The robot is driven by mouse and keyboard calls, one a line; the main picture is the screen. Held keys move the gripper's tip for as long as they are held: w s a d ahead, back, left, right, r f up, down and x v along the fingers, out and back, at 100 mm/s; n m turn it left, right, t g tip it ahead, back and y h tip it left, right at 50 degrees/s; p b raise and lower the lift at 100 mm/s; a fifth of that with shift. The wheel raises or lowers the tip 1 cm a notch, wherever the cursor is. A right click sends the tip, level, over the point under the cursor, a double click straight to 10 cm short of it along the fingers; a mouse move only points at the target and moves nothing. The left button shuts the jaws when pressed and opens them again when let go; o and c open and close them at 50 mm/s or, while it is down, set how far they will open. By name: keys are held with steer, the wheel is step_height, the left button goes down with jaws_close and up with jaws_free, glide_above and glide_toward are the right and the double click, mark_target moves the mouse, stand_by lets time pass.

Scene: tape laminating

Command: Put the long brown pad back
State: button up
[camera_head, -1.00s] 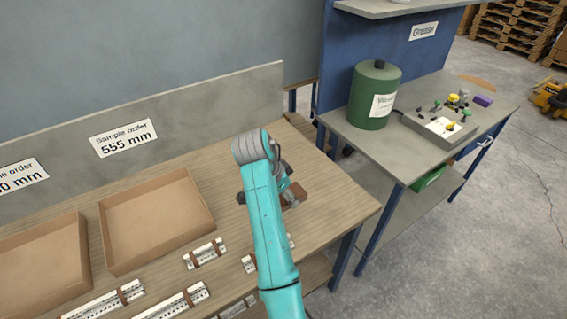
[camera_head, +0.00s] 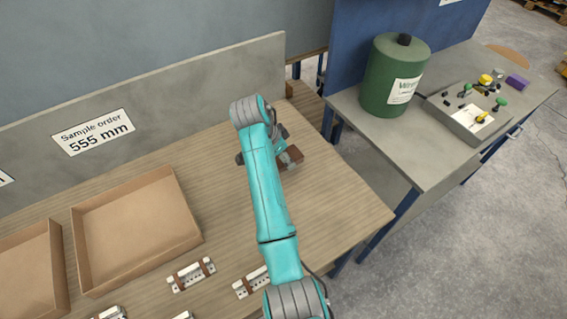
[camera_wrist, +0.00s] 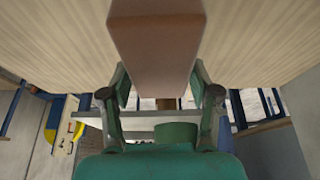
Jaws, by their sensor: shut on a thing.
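The brown pad (camera_head: 290,157) is at my gripper (camera_head: 282,150), over the wooden workbench (camera_head: 335,205) near its right end. Most of the pad is hidden by my arm in the head view. In the wrist view the long brown pad (camera_wrist: 156,45) fills the top middle, and the two fingers of my gripper (camera_wrist: 160,95) close on it from both sides. I cannot tell whether the pad touches the bench top.
Two open cardboard trays, one at the left (camera_head: 135,230), and several white rails with brown bands, one near the front (camera_head: 190,274), are on the bench. A second table (camera_head: 440,160) at the right holds a green canister (camera_head: 393,80) and a grey box (camera_head: 470,118). Bench space right of my arm is clear.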

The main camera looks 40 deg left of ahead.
mark_target(284, 165)
steer(key=shift+f, duration=2.15)
steer(key=shift+f, duration=0.1)
steer(key=o, duration=1.2)
steer(key=v, duration=1.2)
steer(key=shift+d, duration=0.1)
